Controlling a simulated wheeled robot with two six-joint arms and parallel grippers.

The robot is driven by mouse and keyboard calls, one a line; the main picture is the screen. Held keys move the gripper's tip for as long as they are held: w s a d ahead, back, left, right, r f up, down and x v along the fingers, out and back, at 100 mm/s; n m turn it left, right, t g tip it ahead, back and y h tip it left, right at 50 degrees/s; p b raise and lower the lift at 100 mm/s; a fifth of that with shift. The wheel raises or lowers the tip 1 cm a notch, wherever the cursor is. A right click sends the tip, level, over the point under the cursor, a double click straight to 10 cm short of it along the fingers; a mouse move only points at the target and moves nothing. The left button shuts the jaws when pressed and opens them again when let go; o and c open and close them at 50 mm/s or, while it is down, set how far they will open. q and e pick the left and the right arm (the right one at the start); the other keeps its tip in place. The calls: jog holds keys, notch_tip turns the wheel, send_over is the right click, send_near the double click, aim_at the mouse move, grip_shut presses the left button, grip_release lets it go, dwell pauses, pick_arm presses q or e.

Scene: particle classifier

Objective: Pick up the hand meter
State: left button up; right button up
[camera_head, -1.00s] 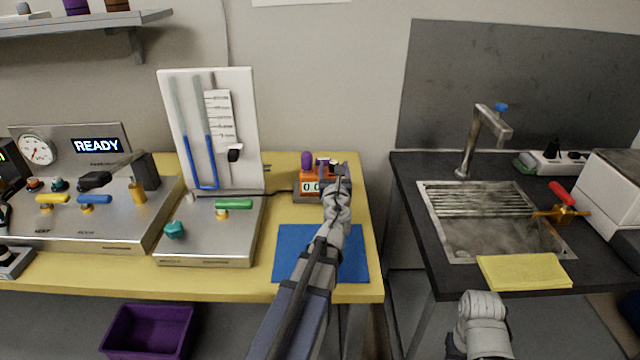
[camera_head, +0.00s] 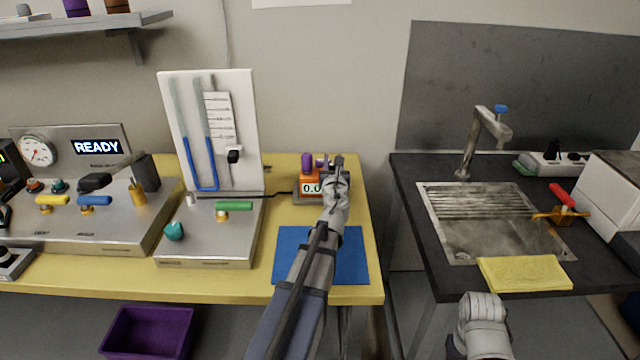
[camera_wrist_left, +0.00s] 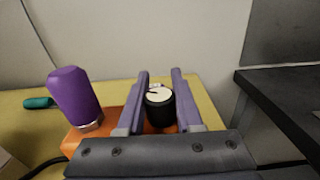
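An orange device with a small display (camera_head: 311,188) stands at the back right of the yellow table; it also shows in the left wrist view (camera_wrist_left: 88,142). A purple knob or handle (camera_head: 307,160) rises from its left side, large in the left wrist view (camera_wrist_left: 74,97). A short black cylinder with a white dial face (camera_wrist_left: 160,108) stands by the orange body. I cannot tell which part is the hand meter. My left gripper (camera_head: 337,165) is over the device's right part. Its fingers (camera_wrist_left: 160,100) stand open on either side of the black cylinder. My right gripper's fingers are not visible.
A blue mat (camera_head: 345,262) lies in front of the device. A panel with blue tubes (camera_head: 235,175) stands left of it. A dark counter with a sink (camera_head: 450,255) is to the right, past a gap. A purple bin (camera_head: 150,332) is below the table.

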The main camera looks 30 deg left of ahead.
pick_arm(q)
grip_shut()
dwell(0.8)
